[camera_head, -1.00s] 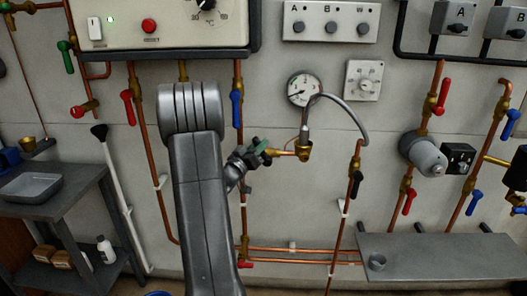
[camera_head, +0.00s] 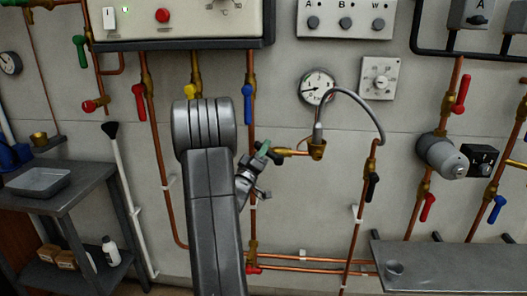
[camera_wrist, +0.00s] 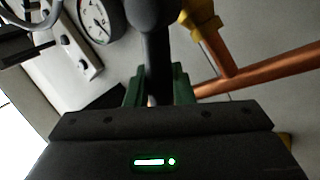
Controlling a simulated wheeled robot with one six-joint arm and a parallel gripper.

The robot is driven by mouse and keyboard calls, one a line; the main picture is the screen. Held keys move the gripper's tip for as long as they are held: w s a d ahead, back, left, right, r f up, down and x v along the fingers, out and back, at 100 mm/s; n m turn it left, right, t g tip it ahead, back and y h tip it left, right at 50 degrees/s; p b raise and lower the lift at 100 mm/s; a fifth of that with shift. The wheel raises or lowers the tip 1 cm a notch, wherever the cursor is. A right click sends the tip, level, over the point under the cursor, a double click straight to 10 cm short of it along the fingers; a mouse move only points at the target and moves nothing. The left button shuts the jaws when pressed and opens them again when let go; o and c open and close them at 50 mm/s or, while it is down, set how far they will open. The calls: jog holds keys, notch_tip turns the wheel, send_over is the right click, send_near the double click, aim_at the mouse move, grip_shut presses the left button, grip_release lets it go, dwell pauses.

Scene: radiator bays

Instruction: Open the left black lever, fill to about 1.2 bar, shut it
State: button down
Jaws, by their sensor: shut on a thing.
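In the head view my gripper (camera_head: 264,160) is at the left end of a short brass valve (camera_head: 292,152), beside the left black lever. In the wrist view the left black lever (camera_wrist: 157,60) stands between my green-padded fingers (camera_wrist: 160,92), which are shut on it. The lever is mostly hidden in the head view. The round pressure gauge (camera_head: 318,87) is above the valve; it also shows in the wrist view (camera_wrist: 100,18). Its needle points to the left side of the dial, too small to read exactly. The right black lever (camera_head: 373,186) hangs down at the braided hose's (camera_head: 375,115) lower end.
A blue lever (camera_head: 247,103) is on the pipe just above my gripper. Yellow (camera_head: 189,118) and red (camera_head: 139,102) levers are to the left. A grey shelf (camera_head: 450,265) stands low at right. A side table (camera_head: 70,200) with a tray is at left.

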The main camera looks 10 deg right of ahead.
jog(key=c, duration=1.3)
grip_release()
jog(key=b+v, duration=0.2)
jog(key=v, duration=1.2)
jog(key=shift+w, duration=0.1)
